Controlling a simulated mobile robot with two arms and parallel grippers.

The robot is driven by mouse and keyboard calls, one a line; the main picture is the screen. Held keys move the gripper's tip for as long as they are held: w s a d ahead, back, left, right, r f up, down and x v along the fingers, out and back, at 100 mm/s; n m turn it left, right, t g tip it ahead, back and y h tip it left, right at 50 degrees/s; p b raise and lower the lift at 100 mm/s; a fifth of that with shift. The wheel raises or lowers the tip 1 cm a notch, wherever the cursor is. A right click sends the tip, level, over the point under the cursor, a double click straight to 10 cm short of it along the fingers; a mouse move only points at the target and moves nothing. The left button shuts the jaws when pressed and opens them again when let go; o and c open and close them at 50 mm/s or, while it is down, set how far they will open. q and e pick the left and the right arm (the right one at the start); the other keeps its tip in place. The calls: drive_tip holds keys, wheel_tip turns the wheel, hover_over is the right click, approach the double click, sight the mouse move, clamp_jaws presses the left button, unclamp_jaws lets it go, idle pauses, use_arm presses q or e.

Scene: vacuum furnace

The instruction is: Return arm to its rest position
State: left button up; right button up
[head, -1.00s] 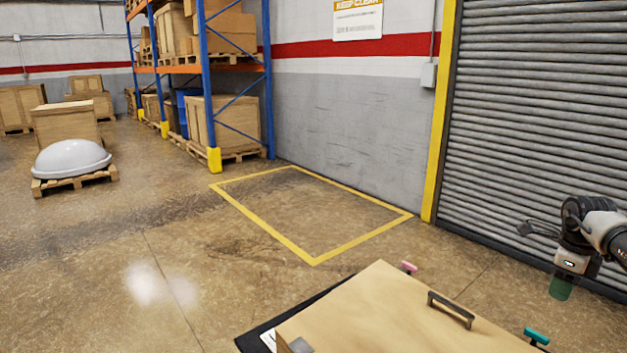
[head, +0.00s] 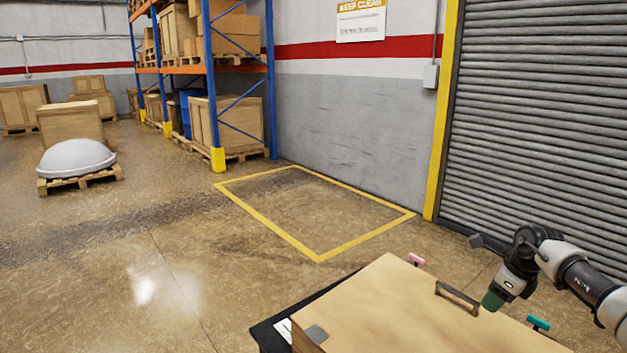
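My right arm comes in from the right edge, and its gripper (head: 492,300), with a green tip, points down and to the left. It is beside the dark handle (head: 457,297) on a light wooden panel (head: 385,305), and I cannot tell whether they touch. I cannot make out its fingers or anything held in them. My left arm and gripper are out of view.
A pink-topped piece (head: 416,259) and a teal one (head: 538,323) stand at the panel's edges. A roller shutter (head: 540,110) rises behind my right arm. The floor inside the yellow outline (head: 318,257) is clear. A white dome (head: 76,158) sits on a pallet at left.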

drive_tip(key=a+f+m+t+y, duration=0.1)
drive_tip(key=a+f+y, duration=0.2)
drive_tip(key=a, duration=0.8)
drive_tip(key=a+f+t+y, duration=0.2)
drive_tip(key=a+f+y, duration=0.15)
drive_tip(key=a, duration=0.65)
drive_tip(key=s+a+r+m+t+y, duration=0.35)
drive_tip(key=s+a+m+t, duration=0.25)
drive_tip(key=a+m+t, duration=0.6)
drive_tip(key=s+d+f+m+g+h, duration=0.4)
drive_tip(key=s+m+h, duration=0.35)
drive_tip(key=m, duration=0.45)
drive_tip(key=s+d+f+m+g+h, duration=0.1)
drive_tip(key=s+d+f+m+h, duration=0.3)
drive_tip(key=s+d+m+h, duration=0.55)
drive_tip(key=s+f+m+g+y, duration=0.2)
drive_tip(key=s+m+g, duration=0.2)
drive_tip(key=s, duration=0.4)
drive_tip(key=s+f+m+g+y, duration=0.2)
drive_tip(key=s+m+g, duration=0.25)
drive_tip(key=s, duration=0.45)
wheel_tip(320, 180, down, 24)
drive_tip(key=g, duration=0.2)
drive_tip(key=s+d+f, duration=0.3)
drive_tip(key=s+f, duration=1.4)
drive_tip(key=shift+s+f+g, duration=0.15)
drive_tip(key=shift+s+g, duration=0.1)
drive_tip(key=shift+g, duration=0.2)
